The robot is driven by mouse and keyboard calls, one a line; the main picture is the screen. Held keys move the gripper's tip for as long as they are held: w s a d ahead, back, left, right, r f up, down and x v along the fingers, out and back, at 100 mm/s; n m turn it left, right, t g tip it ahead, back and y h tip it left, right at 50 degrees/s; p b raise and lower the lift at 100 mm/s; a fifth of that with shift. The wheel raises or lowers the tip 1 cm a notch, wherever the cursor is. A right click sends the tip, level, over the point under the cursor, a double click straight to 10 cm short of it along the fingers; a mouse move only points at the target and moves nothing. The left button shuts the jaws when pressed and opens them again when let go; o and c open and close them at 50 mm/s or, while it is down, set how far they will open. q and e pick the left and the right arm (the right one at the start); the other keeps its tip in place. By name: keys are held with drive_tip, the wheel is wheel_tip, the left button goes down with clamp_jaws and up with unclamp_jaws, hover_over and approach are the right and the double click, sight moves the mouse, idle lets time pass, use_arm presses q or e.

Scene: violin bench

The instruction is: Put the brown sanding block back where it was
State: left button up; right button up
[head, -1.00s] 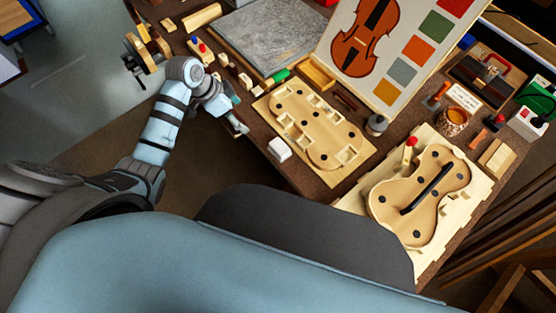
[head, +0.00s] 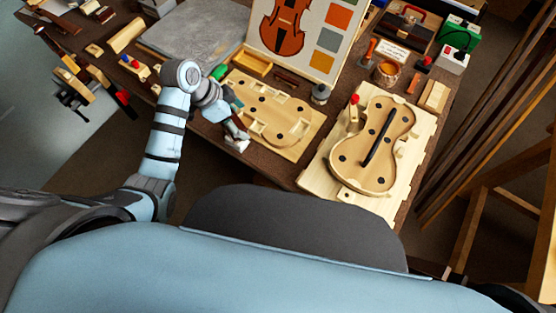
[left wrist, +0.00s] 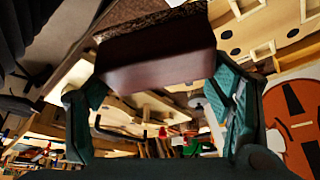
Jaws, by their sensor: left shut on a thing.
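The brown sanding block (left wrist: 155,60) is between the teal fingers of my left gripper (left wrist: 157,92) in the left wrist view, with a dark, rough-looking face on top. In the head view my left gripper (head: 235,130) is at the front edge of the bench, beside the pale wooden mould board (head: 300,145). The block is too small and too covered by the gripper to make out clearly there. My right gripper is not in view.
A violin body (head: 378,170) sits on a pale board at the right. A small jar (head: 320,94) is between the boards. Clamps and small tools fill the left end.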

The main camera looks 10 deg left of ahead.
use_arm(q)
drive_tip(key=s+d+r+m+g+h+p, duration=0.15)
drive_tip(key=d+r+m, duration=0.35)
drive_tip(key=d, duration=0.5)
drive_tip(key=shift+n+t+y, duration=0.25)
drive_tip(key=shift+n, duration=0.05)
drive_tip(key=f+b, duration=0.1)
drive_tip(key=f, duration=0.5)
drive_tip(key=f+b, duration=0.2)
drive_tip(key=f, duration=0.4)
drive_tip(key=s+f+b, duration=0.1)
drive_tip(key=f+b, duration=0.1)
drive_tip(key=f, duration=0.4)
drive_tip(key=shift+f, duration=0.15)
drive_tip(key=o, duration=1.6)
drive_tip(key=shift+c, duration=0.2)
